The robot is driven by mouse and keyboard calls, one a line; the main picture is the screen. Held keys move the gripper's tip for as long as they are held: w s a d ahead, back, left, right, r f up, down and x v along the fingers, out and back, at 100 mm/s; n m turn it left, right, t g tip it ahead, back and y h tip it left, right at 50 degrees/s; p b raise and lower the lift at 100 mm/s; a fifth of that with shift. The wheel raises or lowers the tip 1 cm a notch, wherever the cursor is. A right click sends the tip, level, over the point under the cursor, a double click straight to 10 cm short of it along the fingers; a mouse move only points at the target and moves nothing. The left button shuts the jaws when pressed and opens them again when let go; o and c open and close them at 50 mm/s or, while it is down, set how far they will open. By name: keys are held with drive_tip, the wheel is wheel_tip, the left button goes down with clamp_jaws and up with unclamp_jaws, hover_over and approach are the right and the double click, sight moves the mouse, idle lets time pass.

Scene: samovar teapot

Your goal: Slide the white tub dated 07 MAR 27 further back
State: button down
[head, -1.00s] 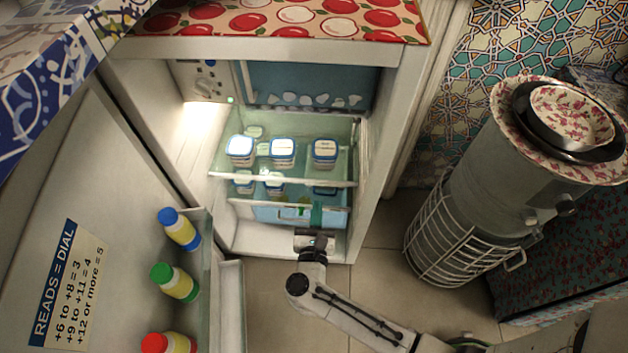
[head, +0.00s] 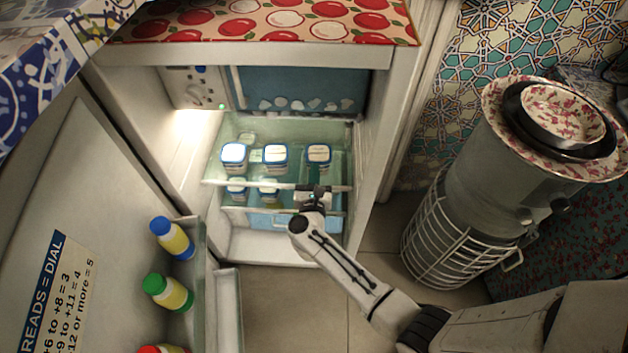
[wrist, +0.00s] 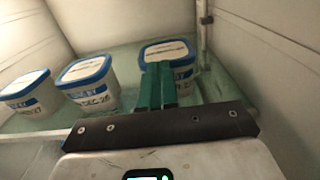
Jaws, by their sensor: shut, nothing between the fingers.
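Three white tubs with blue-rimmed lids stand in a row on the glass shelf of the open fridge: a left tub (head: 234,155), a middle tub (head: 275,155) and a right tub (head: 319,153). In the wrist view the middle tub (wrist: 88,84) reads DEC 26. The left tub's print (wrist: 35,106) seems to end in 27. The right tub's date (wrist: 170,52) is hidden behind my fingers, so I cannot read 07 MAR 27 in full anywhere. My gripper (wrist: 157,68) is shut and empty, its green fingers overlapping the right tub's front; contact is unclear.
The shelf's front rail (head: 250,185) runs below my fingers. More tubs (head: 268,190) stand on the level underneath. The fridge's right wall (wrist: 265,60) is close to the right tub. The open door with bottles (head: 172,240) stands at the left.

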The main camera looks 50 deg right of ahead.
drive_tip(key=shift+d, duration=0.1)
drive_tip(key=b+x, duration=0.7)
drive_tip(key=x, duration=0.7)
drive_tip(key=shift+w+d+f+b, duration=0.15)
drive_tip(key=shift+w+b, duration=0.1)
drive_tip(key=shift+b, duration=0.05)
drive_tip(key=shift+w+d+r, duration=0.2)
drive_tip(key=shift+w+d, duration=0.05)
drive_tip(key=shift+d, duration=0.05)
